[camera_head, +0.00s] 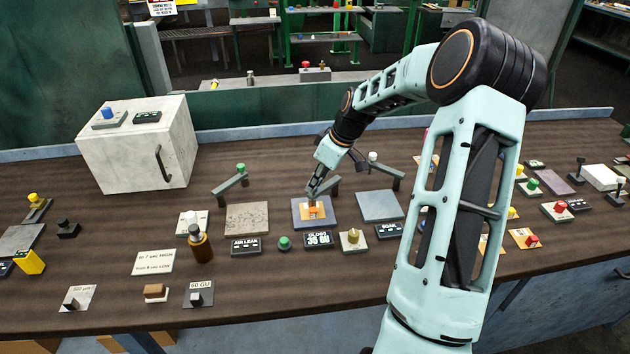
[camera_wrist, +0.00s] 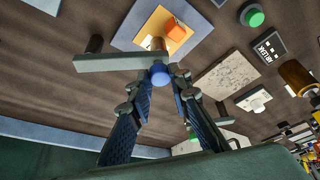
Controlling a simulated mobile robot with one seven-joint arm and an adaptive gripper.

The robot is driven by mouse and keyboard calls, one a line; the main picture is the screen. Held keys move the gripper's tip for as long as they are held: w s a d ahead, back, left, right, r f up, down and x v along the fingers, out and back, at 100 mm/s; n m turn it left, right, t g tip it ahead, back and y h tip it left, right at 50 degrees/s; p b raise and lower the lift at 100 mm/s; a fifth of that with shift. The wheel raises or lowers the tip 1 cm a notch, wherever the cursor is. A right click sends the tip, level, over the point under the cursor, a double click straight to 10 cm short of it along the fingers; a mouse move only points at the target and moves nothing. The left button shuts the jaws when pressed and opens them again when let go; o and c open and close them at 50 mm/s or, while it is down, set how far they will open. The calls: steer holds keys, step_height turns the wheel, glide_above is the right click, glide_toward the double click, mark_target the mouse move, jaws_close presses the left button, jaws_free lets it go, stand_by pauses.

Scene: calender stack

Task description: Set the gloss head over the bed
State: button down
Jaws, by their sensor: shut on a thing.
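The gloss head is a grey-green bar (camera_wrist: 112,62) on a short post, with a blue knob (camera_wrist: 160,76) at its free end. My gripper (camera_wrist: 160,82) has its fingers closed around that knob. In the head view my gripper (camera_head: 316,190) is at the bar (camera_head: 327,186), just behind the orange sample. The bed is a blue square plate (camera_head: 298,219), also in the wrist view (camera_wrist: 124,38). A yellow-orange card with an orange block (camera_head: 314,211) lies on it. The bar's free end appears above the card's near edge in the wrist view; its exact height is unclear.
A display (camera_head: 318,240) reads GLOSS 35 GU. Similar bars stand left, with a green knob (camera_head: 240,168), and right, with a white knob (camera_head: 373,157). A brown bottle (camera_head: 200,245) stands front left.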

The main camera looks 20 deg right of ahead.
steer(key=shift+s, duration=0.1)
steer(key=c, duration=1.8)
jaws_free()
steer(key=shift+o, duration=0.2)
steer(key=v, duration=1.2)
